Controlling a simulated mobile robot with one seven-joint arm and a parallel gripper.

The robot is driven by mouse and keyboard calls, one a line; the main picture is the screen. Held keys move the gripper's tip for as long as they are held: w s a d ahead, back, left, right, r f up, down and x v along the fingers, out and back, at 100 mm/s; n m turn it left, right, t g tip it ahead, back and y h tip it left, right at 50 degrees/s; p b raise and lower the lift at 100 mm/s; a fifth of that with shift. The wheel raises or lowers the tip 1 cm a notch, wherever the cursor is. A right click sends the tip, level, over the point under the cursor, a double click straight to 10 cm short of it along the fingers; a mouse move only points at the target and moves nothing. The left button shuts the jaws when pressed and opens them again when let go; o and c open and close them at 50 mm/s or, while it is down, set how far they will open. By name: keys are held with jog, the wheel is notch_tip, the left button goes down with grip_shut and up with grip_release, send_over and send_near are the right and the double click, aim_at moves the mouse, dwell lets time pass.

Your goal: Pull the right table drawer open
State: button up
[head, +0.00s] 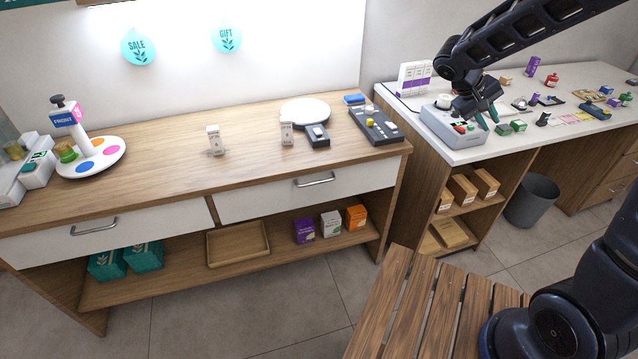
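The right table drawer (262,198) has a white front under the wooden tabletop (240,140). Its metal bar handle (314,180) sits near the middle of the front. The drawer looks shut, its front close under the table edge. My gripper (489,117) is far to the right of the handle and higher, over the white counter beside a grey device. Nothing hides the handle.
The left drawer (150,222) also looks shut. A wooden slatted bench (400,310) stands in front at the right. The floor (240,310) before the drawer is clear.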

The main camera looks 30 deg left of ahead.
jog(key=a+f+n+t+h, duration=0.1)
jog(key=a+f+n+t, duration=0.45)
jog(key=a, duration=0.95)
jog(key=n+t+y, duration=0.7)
jog(key=y, duration=0.1)
send_near(317, 182)
jog(key=w, duration=0.3)
jog(key=w+f, duration=0.1)
jog(key=w, duration=0.3)
jog(key=w+f, duration=0.1)
jog(key=w, duration=0.2)
jog(key=shift+w, duration=0.2)
grip_shut()
